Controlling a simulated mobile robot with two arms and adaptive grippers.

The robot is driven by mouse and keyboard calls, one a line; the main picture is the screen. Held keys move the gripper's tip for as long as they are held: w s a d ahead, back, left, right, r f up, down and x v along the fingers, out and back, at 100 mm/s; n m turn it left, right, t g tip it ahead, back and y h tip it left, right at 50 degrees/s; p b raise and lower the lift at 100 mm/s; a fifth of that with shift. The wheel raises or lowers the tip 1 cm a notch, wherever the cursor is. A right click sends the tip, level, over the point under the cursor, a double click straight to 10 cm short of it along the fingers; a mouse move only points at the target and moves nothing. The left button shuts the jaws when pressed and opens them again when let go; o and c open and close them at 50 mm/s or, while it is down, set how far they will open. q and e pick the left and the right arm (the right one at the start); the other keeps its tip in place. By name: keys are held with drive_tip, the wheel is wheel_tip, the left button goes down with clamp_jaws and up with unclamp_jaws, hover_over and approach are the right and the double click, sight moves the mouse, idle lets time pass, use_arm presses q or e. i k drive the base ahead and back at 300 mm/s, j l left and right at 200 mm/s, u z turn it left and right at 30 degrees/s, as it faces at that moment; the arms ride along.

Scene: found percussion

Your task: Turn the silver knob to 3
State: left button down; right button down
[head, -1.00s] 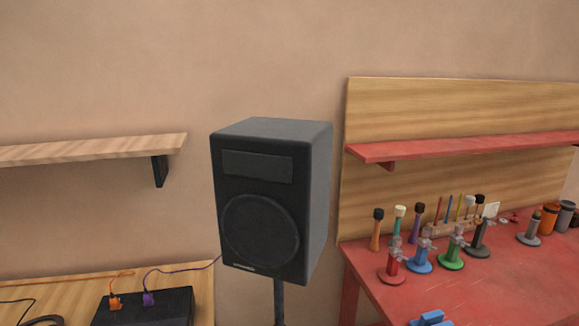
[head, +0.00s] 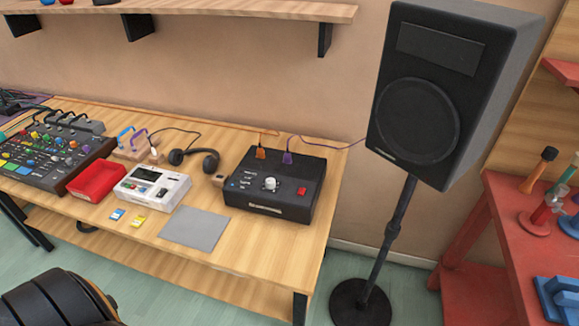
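The silver knob (head: 270,183) sits on top of a black box (head: 248,207) at the right end of the wooden table. Small white labels lie to the left of the knob, too small to read, so its setting cannot be told. A red switch (head: 301,191) is to the right of the knob. An orange plug and a purple plug stand at the back of the box. Neither of my grippers is in view.
A grey mat (head: 195,229), a white device (head: 151,189), a red tray (head: 97,181), headphones (head: 194,158) and a mixer (head: 46,155) share the wooden table (head: 250,259). A speaker (head: 435,90) on a stand is right of it. A red bench (head: 497,240) stands far right.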

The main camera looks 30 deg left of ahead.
sight(270, 183)
drive_tip(key=j+u, duration=0.3)
drive_tip(key=u, duration=0.2)
drive_tip(key=j+u, duration=0.3)
drive_tip(key=u, duration=0.2)
drive_tip(key=j+u, duration=0.3)
drive_tip(key=u, duration=0.2)
